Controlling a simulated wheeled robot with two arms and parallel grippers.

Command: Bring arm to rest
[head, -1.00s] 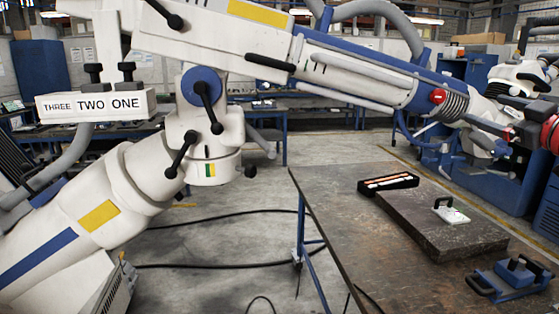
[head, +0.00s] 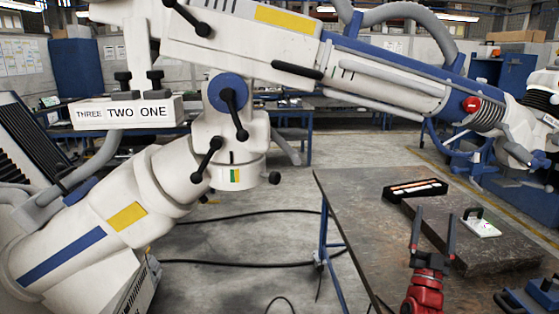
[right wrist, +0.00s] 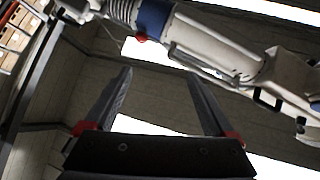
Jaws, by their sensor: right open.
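The big white and blue microscope arm (head: 385,78) stretches across the upper part of the head view, from a jointed white column (head: 130,200) at the left out over the table at the right. Its middle joint (head: 228,92) has black lever handles. A red knob (head: 471,104) sits near its far end. The arm also shows in the right wrist view (right wrist: 205,50), above and beyond my jaws. My right gripper (head: 432,228) is open and empty, fingers pointing up, below the arm and apart from it. My left gripper is not in view.
A dark table (head: 345,195) stands at the right. It bears a stone slab (head: 460,255), a black tray (head: 415,190) with light strips, a small handled white block (head: 480,223) and a blue handled object (head: 530,298). Cables lie on the open floor at the middle.

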